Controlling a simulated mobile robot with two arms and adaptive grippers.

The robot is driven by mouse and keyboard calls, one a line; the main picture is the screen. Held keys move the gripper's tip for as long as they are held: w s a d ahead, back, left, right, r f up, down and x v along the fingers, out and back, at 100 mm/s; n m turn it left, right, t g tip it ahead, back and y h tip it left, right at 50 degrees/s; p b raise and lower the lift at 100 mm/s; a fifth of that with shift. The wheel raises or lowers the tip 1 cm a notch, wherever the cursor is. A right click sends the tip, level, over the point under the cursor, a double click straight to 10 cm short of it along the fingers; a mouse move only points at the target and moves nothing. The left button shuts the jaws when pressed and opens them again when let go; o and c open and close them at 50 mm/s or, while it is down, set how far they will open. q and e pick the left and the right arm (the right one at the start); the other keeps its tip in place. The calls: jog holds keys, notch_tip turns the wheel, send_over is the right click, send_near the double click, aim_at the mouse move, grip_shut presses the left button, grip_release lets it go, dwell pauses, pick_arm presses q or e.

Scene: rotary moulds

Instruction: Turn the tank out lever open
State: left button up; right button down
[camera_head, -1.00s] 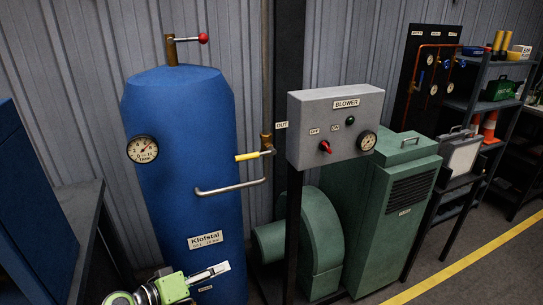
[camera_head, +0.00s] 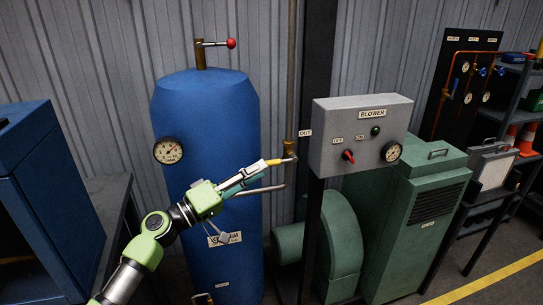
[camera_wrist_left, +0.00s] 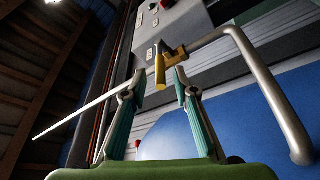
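The tank out lever (camera_head: 272,162) has a yellow grip and sits on a brass valve on the pipe right of the blue tank (camera_head: 205,120), below the OUT label (camera_head: 304,133). It points left, roughly level. My left gripper (camera_head: 262,166) is at the grip's left end. In the left wrist view the lever's yellow grip (camera_wrist_left: 160,68) shows between the two fingertips of my left gripper (camera_wrist_left: 159,78), with a gap on both sides. The fingers are open and seem not to touch it. In the head view the fingers partly hide the grip. My right gripper is not in view.
A bent grey pipe (camera_head: 262,189) runs from the tank just below the lever; it also shows in the wrist view (camera_wrist_left: 262,75). The grey blower panel (camera_head: 340,155) stands close on the right. A red-knobbed lever (camera_head: 231,43) tops the tank, well above.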

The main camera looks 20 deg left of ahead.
aim_at(271, 163)
pick_arm(q)
jog(key=p+x, duration=0.1)
jog(key=x, duration=0.4)
jog(key=shift+w+d, duration=0.1)
grip_shut()
